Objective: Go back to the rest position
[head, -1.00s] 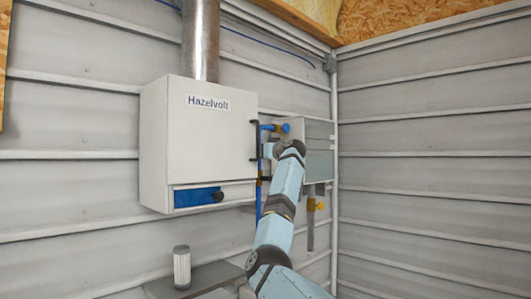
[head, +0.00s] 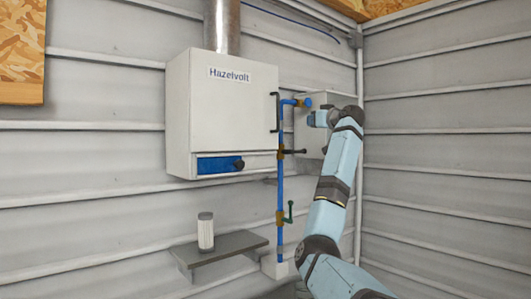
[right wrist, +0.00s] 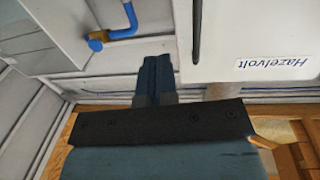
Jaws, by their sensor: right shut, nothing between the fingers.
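My right arm comes in from the lower right in the head view. Its gripper end (head: 319,118) is raised in front of the small grey box, right of the white Hazelvolt cabinet (head: 230,115). In the right wrist view the two dark blue fingers (right wrist: 155,76) are together with nothing between them. They stand apart from the cabinet, whose label side (right wrist: 255,40) shows at the right of that view. My left gripper is not in view.
A vertical blue pipe (head: 281,190) with valve handles runs beside the cabinet. The grey box (head: 308,140) is partly hidden behind my arm. A white ribbed cylinder (head: 206,234) stands on a low shelf (head: 235,245). Corrugated walls meet at a corner right of the arm.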

